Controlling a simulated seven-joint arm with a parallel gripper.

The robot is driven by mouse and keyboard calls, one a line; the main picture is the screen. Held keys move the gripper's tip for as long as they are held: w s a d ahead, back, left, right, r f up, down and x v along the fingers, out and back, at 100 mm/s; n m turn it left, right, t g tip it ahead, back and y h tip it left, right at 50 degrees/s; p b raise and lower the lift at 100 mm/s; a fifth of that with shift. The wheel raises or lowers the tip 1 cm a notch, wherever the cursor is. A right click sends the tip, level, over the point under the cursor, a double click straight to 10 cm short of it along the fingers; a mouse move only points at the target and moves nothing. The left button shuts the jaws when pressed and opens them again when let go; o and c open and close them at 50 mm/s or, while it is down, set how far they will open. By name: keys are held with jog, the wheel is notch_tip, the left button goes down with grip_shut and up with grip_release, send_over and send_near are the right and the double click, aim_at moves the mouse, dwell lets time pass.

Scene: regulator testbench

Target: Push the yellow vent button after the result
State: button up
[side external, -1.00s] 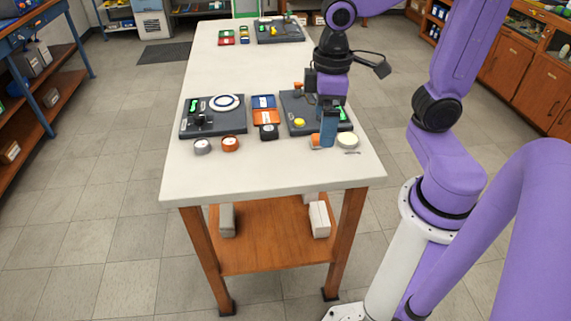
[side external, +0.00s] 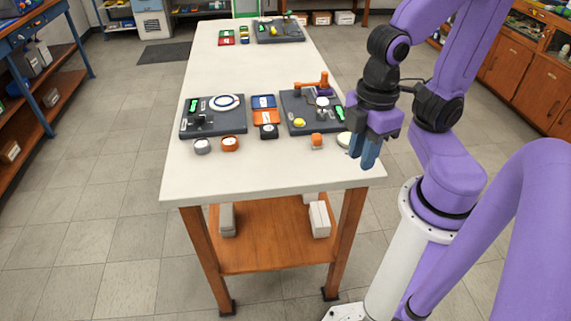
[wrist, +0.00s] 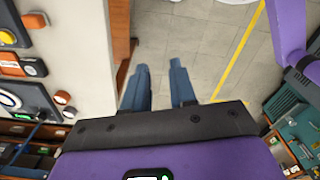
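The yellow vent button (side external: 299,123) is a round yellow cap on the front left part of the right dark test panel (side external: 291,104). It also shows at the left edge of the wrist view (wrist: 7,37). My gripper (side external: 367,161) is at the table's right edge, to the right of the panel and apart from the button. Its two blue fingers point down. In the wrist view the fingers (wrist: 160,67) stand apart with only floor visible between them, so it is open and empty. A green display (side external: 340,114) is on the panel's right side, its reading too small to tell.
An orange-handled fitting (side external: 313,82) stands at the panel's back. A second dark panel (side external: 233,122) stands left. The table's front strip is clear.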

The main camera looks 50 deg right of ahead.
grip_shut()
dwell(1.3)
